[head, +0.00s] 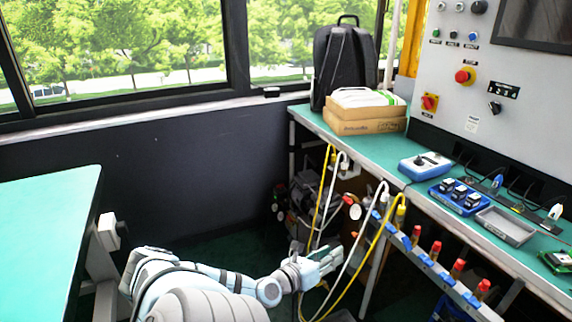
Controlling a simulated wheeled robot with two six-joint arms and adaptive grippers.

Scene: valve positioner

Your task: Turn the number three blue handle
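A rail (436,273) runs along the front of the green bench, below its top. Several small blue handles sit along it, among them one near the far end (391,228), one in the middle (407,243) and one nearer (445,277). No numbers on them are legible, so I cannot tell which is number three. My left gripper (332,261) is left of the rail, apart from the handles. Its fingers look spread, with nothing visible between them. My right gripper is out of view.
Red-topped fittings (435,250) stand along the rail. A yellow hose (373,250) and a white hose (352,253) hang between my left gripper and the rail. The bench (372,146) carries boxes, a backpack and small devices. Another green table (45,215) is at left.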

